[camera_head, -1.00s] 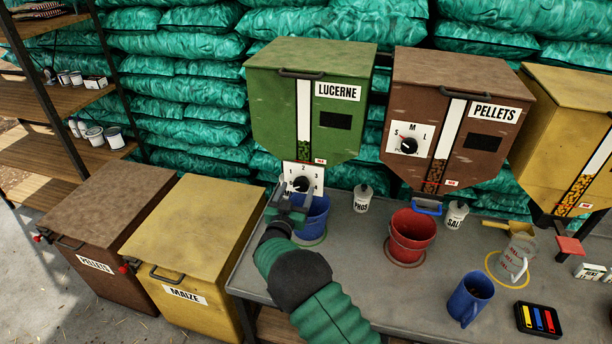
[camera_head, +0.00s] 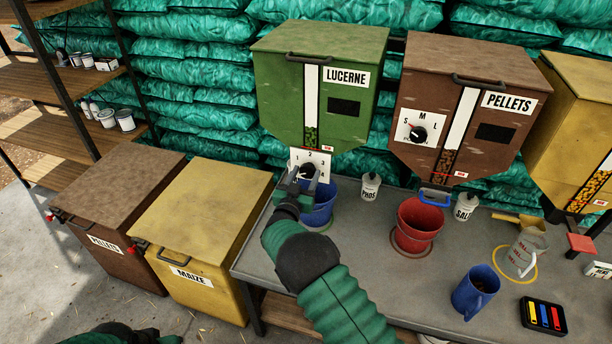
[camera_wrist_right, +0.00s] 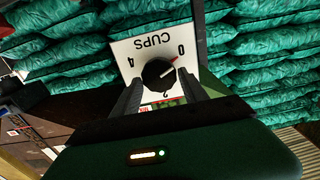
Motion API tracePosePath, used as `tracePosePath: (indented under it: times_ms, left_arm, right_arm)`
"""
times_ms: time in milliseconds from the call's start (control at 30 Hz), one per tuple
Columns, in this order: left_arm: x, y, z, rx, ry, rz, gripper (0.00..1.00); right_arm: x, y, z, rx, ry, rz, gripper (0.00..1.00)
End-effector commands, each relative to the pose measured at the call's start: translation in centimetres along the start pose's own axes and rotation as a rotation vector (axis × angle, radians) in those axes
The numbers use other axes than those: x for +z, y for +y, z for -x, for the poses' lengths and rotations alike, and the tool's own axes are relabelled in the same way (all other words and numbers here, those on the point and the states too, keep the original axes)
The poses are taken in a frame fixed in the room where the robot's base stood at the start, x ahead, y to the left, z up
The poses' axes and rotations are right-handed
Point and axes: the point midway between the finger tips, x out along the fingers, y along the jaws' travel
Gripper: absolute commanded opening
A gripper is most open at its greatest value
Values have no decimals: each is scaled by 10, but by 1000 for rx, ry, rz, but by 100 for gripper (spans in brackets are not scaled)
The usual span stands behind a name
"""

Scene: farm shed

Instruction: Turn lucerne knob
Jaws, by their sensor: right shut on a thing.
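The green lucerne hopper (camera_head: 318,85) stands at the back of the bench with a white dial plate (camera_head: 322,161) below it. The black lucerne knob (camera_head: 308,171) is at the plate's middle, partly hidden by my right gripper (camera_head: 303,182). In the right wrist view, the plate appears upside down with "CUPS" on it, and the knob (camera_wrist_right: 158,74) lies between the fingers of my right gripper (camera_wrist_right: 160,83), which is shut on it. A red mark on the knob points up and right toward the 0 in that view. My left gripper is not in view.
A blue bucket (camera_head: 320,203) stands under the lucerne hopper, close to my right gripper. A red bucket (camera_head: 418,222) stands under the brown pellets hopper (camera_head: 455,100). A white phos bottle (camera_head: 370,187) is between them.

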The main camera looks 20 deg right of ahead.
Motion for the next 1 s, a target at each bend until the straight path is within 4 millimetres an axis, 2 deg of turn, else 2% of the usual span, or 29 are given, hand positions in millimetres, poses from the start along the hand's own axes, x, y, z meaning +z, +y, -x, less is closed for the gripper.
tracePosePath:
  times_ms: [267, 467, 1000]
  left_arm:
    - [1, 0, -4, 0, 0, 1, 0]
    - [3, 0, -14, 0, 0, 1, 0]
    - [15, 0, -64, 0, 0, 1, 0]
  right_arm:
    - [1, 2, -2, 3, 1, -27, 11]
    - [2, 3, -2, 3, 1, -115, 11]
    - [6, 5, -1, 2, 2, -592, 10]
